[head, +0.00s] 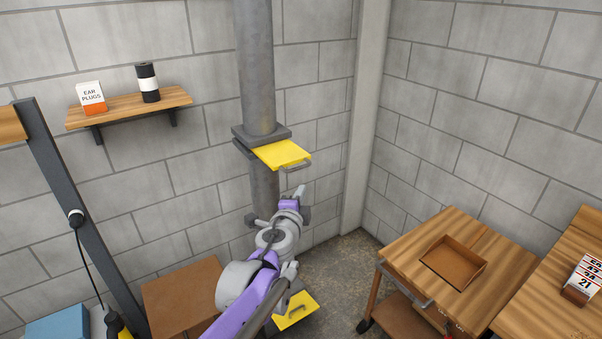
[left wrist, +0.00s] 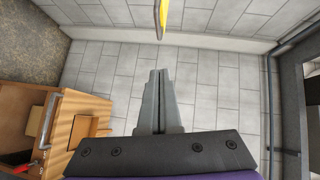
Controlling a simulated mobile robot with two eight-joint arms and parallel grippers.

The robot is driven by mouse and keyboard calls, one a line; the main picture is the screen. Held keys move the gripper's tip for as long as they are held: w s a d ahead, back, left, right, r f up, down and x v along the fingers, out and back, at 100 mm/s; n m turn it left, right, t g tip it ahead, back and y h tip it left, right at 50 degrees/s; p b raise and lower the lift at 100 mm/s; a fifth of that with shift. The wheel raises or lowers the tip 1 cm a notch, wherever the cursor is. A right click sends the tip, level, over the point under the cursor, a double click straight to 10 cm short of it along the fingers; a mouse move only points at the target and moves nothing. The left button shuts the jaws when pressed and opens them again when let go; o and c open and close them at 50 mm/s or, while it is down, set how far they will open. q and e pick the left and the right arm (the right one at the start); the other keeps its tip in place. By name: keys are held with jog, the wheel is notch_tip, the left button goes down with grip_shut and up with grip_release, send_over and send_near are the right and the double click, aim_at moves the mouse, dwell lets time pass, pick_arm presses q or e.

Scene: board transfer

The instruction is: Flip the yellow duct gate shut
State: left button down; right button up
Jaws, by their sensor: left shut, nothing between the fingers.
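The yellow duct gate (head: 281,153) is a flat plate with a grey handle bar at its front edge. It sticks out to the right from the dark flange (head: 262,133) on the grey vertical duct (head: 256,65). My left gripper (head: 301,190) is shut and empty, just below the gate's handle and apart from it in the head view. In the left wrist view the closed fingers (left wrist: 158,76) point toward the wall, and a yellow edge of the gate (left wrist: 162,12) shows at the top, beyond the fingertips. My right gripper is not in view.
A second yellow plate with a handle (head: 297,310) is low down beside my arm. A wooden cart (head: 410,245) with a shallow brown tray (head: 453,262) stands right.

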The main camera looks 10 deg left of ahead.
aim_at(279, 155)
pick_arm(q)
jog(key=w, duration=0.4)
jog(key=w+a+f, duration=0.1)
jog(key=w, duration=0.3)
jog(key=w+a+f, duration=0.1)
jog(key=w, duration=0.3)
jog(key=shift+b, duration=0.4)
jog(key=shift+w+a+f, duration=0.1)
jog(key=shift+w+a, duration=0.3)
jog(key=shift+a, duration=0.1)
jog(key=w+a+b, duration=0.1)
jog(key=w+a, duration=0.7)
jog(key=shift+f+b, duration=0.15)
jog(key=shift+b, duration=0.25)
jog(key=shift+w+a, duration=0.35)
jog(key=shift+r, duration=0.25)
